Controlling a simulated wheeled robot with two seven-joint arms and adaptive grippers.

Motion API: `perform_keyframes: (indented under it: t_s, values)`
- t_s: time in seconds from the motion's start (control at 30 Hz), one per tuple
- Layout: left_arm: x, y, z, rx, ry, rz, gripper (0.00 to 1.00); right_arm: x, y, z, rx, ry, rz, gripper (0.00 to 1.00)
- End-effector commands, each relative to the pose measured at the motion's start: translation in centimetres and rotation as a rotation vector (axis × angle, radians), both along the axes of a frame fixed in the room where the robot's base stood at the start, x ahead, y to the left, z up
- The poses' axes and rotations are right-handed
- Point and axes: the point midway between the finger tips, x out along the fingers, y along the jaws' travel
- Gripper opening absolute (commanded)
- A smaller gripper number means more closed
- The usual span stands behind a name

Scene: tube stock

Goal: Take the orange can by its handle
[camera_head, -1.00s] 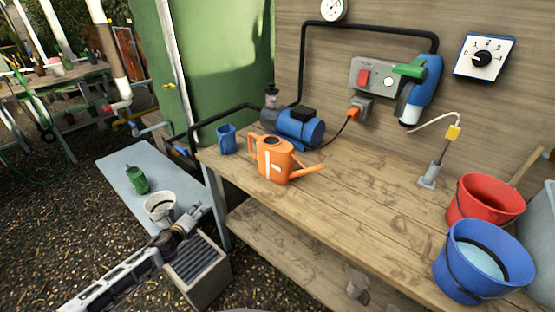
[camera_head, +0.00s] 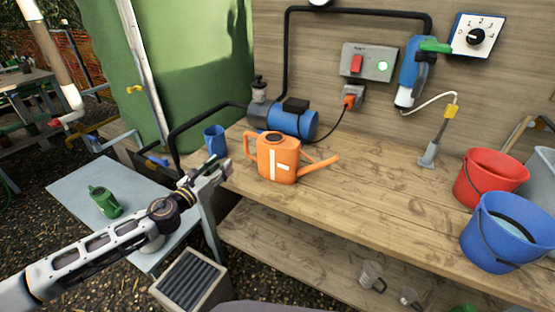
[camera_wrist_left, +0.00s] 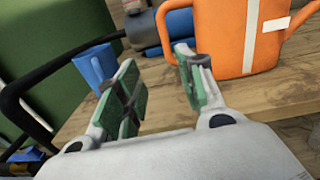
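The orange can (camera_head: 279,160) stands upright on the wooden bench, its handle toward the left and its spout toward the right. It also shows in the left wrist view (camera_wrist_left: 236,38), just beyond the fingers and to the right. My left gripper (camera_head: 222,171) is in front and to the left of the can, apart from it. In the left wrist view my left gripper (camera_wrist_left: 160,88) is open, with green pads and nothing between them. My right gripper is not in view.
A blue jug (camera_head: 215,141) stands left of the can. A blue pump (camera_head: 292,121) sits behind it. A green can (camera_head: 105,202) is on the low grey table (camera_head: 75,180). Red (camera_head: 488,177) and blue (camera_head: 502,232) buckets stand at the right. The middle of the bench (camera_head: 365,180) is clear.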

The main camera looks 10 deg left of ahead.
Motion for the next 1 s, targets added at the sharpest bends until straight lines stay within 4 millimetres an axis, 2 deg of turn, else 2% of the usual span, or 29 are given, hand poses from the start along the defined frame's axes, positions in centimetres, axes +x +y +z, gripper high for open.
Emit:
perform_keyframes:
  t_s: [0.57,1.0]
  values:
    - [-0.2,-0.6,0.6,0.028,-0.021,-0.014,0.39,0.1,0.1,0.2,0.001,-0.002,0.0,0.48]
    - [1.5,-1.1,0.7,0.025,-0.021,-0.013,0.39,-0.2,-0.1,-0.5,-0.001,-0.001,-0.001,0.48]
